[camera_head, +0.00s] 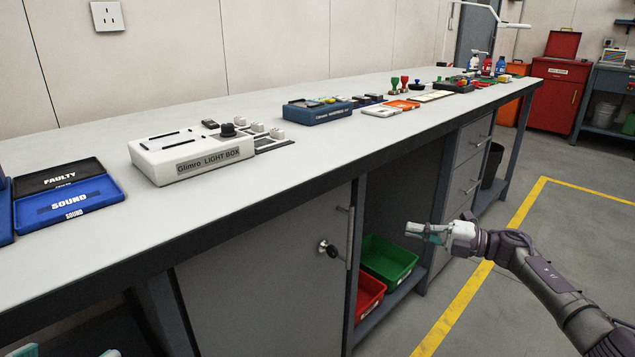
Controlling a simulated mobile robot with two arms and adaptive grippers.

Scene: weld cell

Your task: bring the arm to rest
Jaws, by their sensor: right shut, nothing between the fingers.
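My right gripper (412,229) reaches in from the lower right on its arm. It is shut and empty, with teal fingers pointing left. It hangs in free air in front of the bench's open shelf bay, below the height of the bench top. Two teal-and-white fingertips of my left gripper (66,352) show at the bottom left edge, set apart from each other with nothing seen between them. The rest of my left gripper is out of the picture.
The long grey bench (330,145) carries a light box (190,155), a blue tray marked SOUND (70,203) and several small items. A cabinet door with a handle (349,240) and green (388,260) and red (367,297) bins are below. Floor at right is clear.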

